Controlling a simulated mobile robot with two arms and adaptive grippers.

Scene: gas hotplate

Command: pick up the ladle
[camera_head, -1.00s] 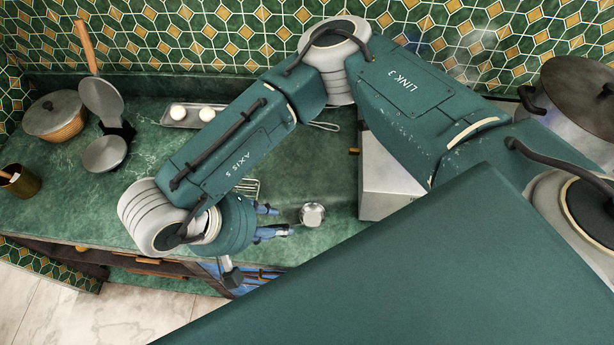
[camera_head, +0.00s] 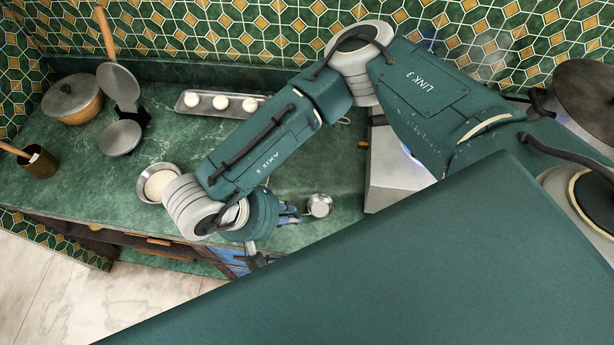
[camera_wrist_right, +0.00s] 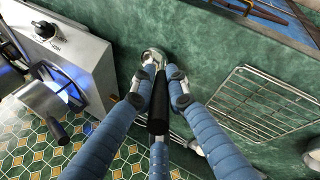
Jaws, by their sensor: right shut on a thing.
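The ladle's small round metal bowl (camera_head: 320,205) shows over the green counter in the head view, just right of my right gripper (camera_head: 290,213). In the right wrist view the ladle's black handle (camera_wrist_right: 159,108) lies between the blue fingers of my right gripper (camera_wrist_right: 160,90), which are shut on it. The ladle's metal bowl (camera_wrist_right: 153,56) shows beyond the fingertips. I cannot tell whether the ladle is clear of the counter. My left gripper is not in view.
The gas hotplate (camera_wrist_right: 75,70) stands close beside the ladle. A wire rack (camera_wrist_right: 262,103) lies on the other side.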

